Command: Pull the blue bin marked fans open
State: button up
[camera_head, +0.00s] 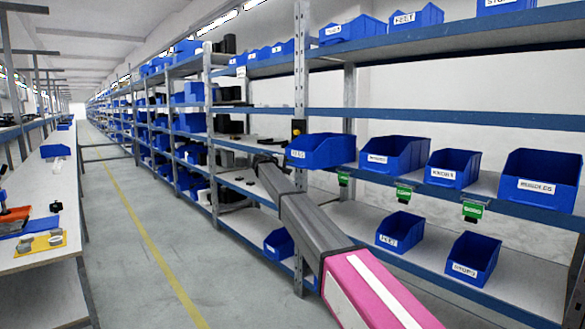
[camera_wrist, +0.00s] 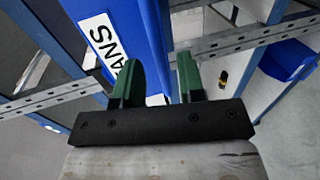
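The blue bin marked fans (camera_head: 325,152) is on the middle shelf at its left end, by the upright post, and juts out past the shelf's front edge. Its label faces left-front. In the wrist view the bin (camera_wrist: 145,25) fills the top middle, with its white label partly reading "ANS". My gripper (camera_wrist: 160,65) has its two green fingers apart. The left finger overlaps the label side, and blue bin shows in the gap, with a sliver of background beside the right finger. In the head view the fingers are too small to make out.
Other blue bins stand to the right on the same shelf, such as one near the middle (camera_head: 395,155) and a large one (camera_head: 541,178). Green tags hang on the shelf edge. A bench (camera_head: 45,205) runs along the left. The aisle floor (camera_head: 130,200) is clear.

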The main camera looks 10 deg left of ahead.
jog(key=v, duration=0.7)
jog(key=shift+s+a, duration=0.2)
jog(key=shift+s, duration=0.15)
jog(key=s+d+f+m+g+y, duration=0.15)
jog(key=s+d+f, duration=0.35)
jog(key=d+f, duration=0.55)
jog(key=s+d+f+m+g+y, duration=0.1)
jog(key=s+d+f+g, duration=0.3)
jog(key=d+f, duration=0.7)
jog(key=s+d+f+m+g+y, duration=0.1)
jog(key=s+d+f+g, duration=0.1)
jog(key=s+d+f, duration=0.65)
jog(key=s+d+f+m+g+y, duration=0.1)
jog(key=s+d+f, duration=0.4)
jog(key=s, duration=0.5)
jog(key=s+d+f+m+g+y, duration=0.2)
jog(key=s+d+f, duration=0.4)
jog(key=s+d, duration=0.4)
jog(key=s+d+f+m+g+y, duration=0.1)
jog(key=s+d+f+m+y, duration=0.2)
jog(key=s+d, duration=0.5)
notch_tip(320, 180, down, 2)
jog(key=s+m, duration=0.1)
jog(key=s, duration=0.1)
jog(key=shift+s+f+g, duration=0.15)
jog(key=shift+s+g, duration=0.15)
jog(key=shift+g, duration=0.05)
